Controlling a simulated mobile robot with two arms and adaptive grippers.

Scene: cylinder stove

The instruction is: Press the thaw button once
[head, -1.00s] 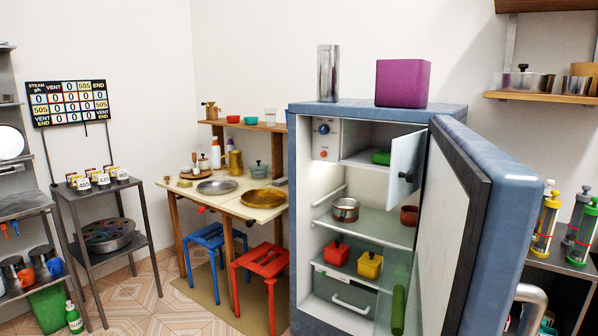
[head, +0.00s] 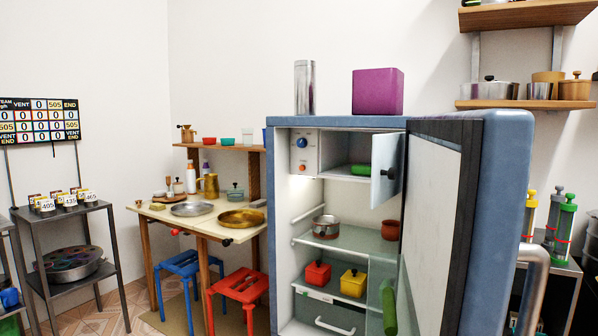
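The blue fridge (head: 340,122) stands open at the right of centre, its thick door (head: 440,230) swung out toward me on the right. Inside at the upper left is a white control panel (head: 303,152) with a blue knob (head: 303,142) and a small orange-red button (head: 302,168) below it. I cannot read any label, so I cannot tell whether this is the thaw button. The small freezer compartment beside it has its white flap (head: 388,165) open. Neither of my grippers is in view.
A silver cylinder (head: 305,88) and a purple box (head: 377,92) stand on the fridge. Its shelves hold a pot (head: 326,227) and red and yellow containers. A table (head: 205,222) with plates and stools is at left. A metal rack (head: 75,240) stands farther left.

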